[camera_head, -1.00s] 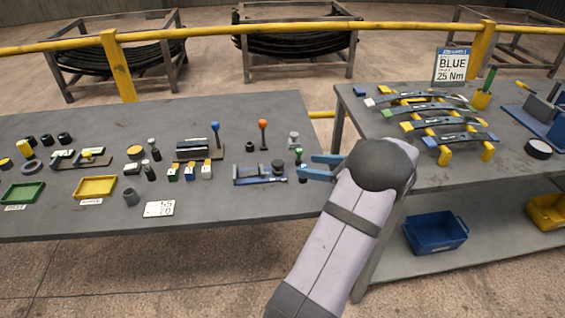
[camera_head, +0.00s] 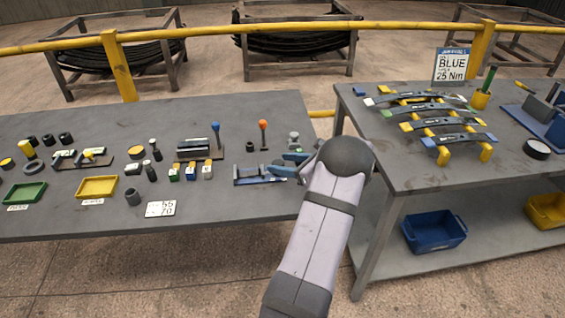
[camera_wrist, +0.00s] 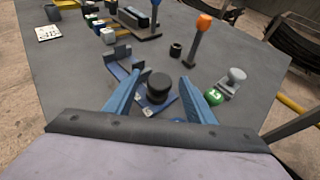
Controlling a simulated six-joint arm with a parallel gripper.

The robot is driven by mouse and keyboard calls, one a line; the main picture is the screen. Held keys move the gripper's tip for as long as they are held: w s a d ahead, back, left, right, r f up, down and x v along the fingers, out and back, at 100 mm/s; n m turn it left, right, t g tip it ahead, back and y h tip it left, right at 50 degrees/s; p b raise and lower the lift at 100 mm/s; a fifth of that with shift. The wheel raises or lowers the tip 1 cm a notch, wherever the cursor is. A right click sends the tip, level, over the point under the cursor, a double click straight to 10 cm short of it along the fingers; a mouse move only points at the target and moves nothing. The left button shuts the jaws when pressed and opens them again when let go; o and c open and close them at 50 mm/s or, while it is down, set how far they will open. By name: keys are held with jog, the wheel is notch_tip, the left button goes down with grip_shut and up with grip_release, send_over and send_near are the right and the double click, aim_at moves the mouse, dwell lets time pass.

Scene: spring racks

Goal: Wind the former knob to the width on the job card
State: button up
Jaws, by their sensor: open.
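The former is a blue fixture (camera_head: 255,177) near the right end of the left table. In the wrist view its blue body (camera_wrist: 124,66) lies ahead of my gripper. A round black knob (camera_wrist: 159,87) at its near end sits between the fingers. My gripper (camera_head: 281,163) is open at the right end of the former. I cannot tell whether a finger touches the knob. A white card (camera_head: 160,208) at the front table edge reads about 55 over 70. A standing sign (camera_head: 452,66) on the right table reads BLUE 25 Nm.
A green ball (camera_wrist: 213,97) and a grey knobbed part (camera_wrist: 231,83) stand close to the right finger. An orange-topped post (camera_head: 263,133) rises behind the former. A blue-topped post (camera_head: 215,136) and several small blocks lie to its left. The right table (camera_head: 410,178) holds leaf springs.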

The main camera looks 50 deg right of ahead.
jog(key=shift+w+f, duration=0.15)
jog(key=shift+w, duration=0.1)
jog(key=shift+c, duration=0.6)
jog(key=c, duration=0.9)
jog(key=shift+w+d+n+y, duration=0.1)
jog(key=shift+d+n+y, duration=0.15)
jog(key=shift+n+y, duration=0.95)
jog(key=shift+d+n+g+y+b, duration=0.15)
jog(key=shift+n+g+y+b, duration=0.25)
jog(key=shift+n+y+b, duration=0.45)
jog(key=shift+r+n+y, duration=0.2)
jog(key=shift+n+y, duration=0.15)
jog(key=shift+y, duration=0.4)
